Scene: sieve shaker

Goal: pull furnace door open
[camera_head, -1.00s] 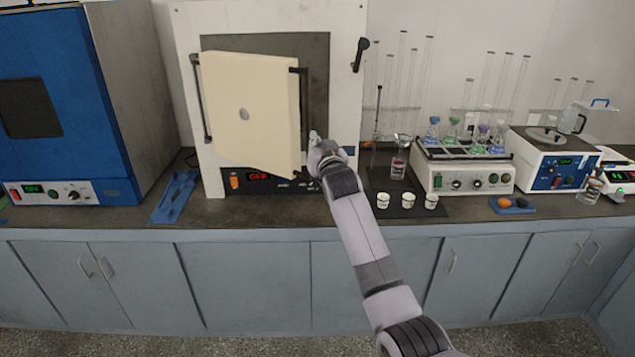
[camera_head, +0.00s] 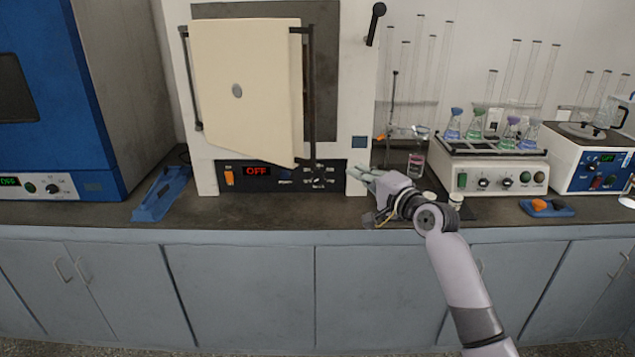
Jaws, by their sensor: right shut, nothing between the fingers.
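The furnace (camera_head: 205,170) is a white box on the counter with a control panel showing a red OFF display. Its cream door (camera_head: 247,92) stands ajar, its face turned at an angle to the furnace front, with dark grey opening surround showing on the right. A dark vertical bar (camera_head: 309,85) runs along the door's right side. My right gripper (camera_head: 362,177) is shut and empty. It is to the right of and below the door, in front of the furnace's lower right corner, apart from the door. My left gripper is out of view.
A blue oven (camera_head: 90,120) stands at the left, with a blue tool (camera_head: 160,195) on the counter between it and the furnace. At the right are a shaker with flasks (camera_head: 488,172), glassware and small white cups (camera_head: 456,200), partly hidden by my arm. The counter before the furnace is clear.

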